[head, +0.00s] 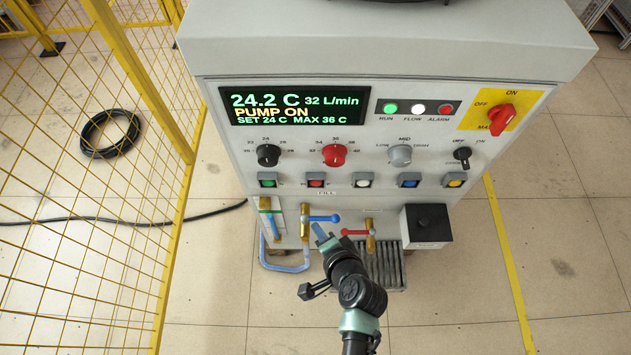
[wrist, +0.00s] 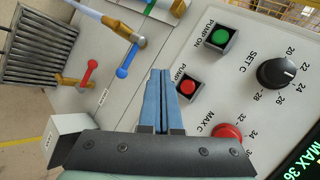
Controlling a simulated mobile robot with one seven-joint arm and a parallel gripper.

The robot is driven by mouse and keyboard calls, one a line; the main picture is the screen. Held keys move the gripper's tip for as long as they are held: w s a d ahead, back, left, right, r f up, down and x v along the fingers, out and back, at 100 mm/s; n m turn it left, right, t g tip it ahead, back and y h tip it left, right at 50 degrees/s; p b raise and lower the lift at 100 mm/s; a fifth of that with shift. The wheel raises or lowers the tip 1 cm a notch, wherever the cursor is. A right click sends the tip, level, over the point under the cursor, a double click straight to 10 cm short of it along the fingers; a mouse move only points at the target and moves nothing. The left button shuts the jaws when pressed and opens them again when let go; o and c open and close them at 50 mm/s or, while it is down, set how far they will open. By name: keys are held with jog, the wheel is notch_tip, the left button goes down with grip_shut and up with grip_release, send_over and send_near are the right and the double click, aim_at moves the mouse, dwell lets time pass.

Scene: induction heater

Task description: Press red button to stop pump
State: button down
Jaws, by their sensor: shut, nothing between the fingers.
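The red pump button (head: 316,180) sits in a dark square frame in the button row, second from left. It also shows in the wrist view (wrist: 188,87), just right of the fingertips. My gripper (head: 319,231) is shut and empty, below the button row near the blue-handled valve. Its blue fingers (wrist: 160,74) lie together beside the red button; I cannot tell how far they are from the panel. The green pump-on button (head: 267,180) is left of the red one. The display (head: 296,106) reads PUMP ON, 24.2 C and 32 L/min.
A red dial (head: 334,155) and a black dial (head: 268,155) sit above the buttons. Blue (head: 322,218) and red (head: 357,232) valve handles stick out below. Yellow fencing (head: 95,180) stands left.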

jog(key=b, duration=0.3)
send_near(313, 186)
jog(key=w+f, duration=0.1)
jog(key=a+f, duration=0.1)
jog(key=f, duration=0.1)
jog(key=w+f, duration=0.1)
jog(key=shift+w+a+f, duration=0.25)
jog(key=shift+w+f, duration=0.05)
jog(key=shift+w, duration=0.05)
jog(key=shift+w, duration=0.1)
dwell(1.3)
jog(key=shift+w, duration=0.3)
jog(key=shift+w+b, duration=0.35)
jog(key=shift+w, duration=0.15)
dwell(0.7)
jog(key=shift+s, duration=0.15)
jog(key=shift+s+p, duration=0.55)
jog(key=shift+s, duration=0.15)
jog(key=shift+s+p, duration=1.15)
jog(key=shift+s, duration=1.35)
jog(key=shift+s, duration=0.1)
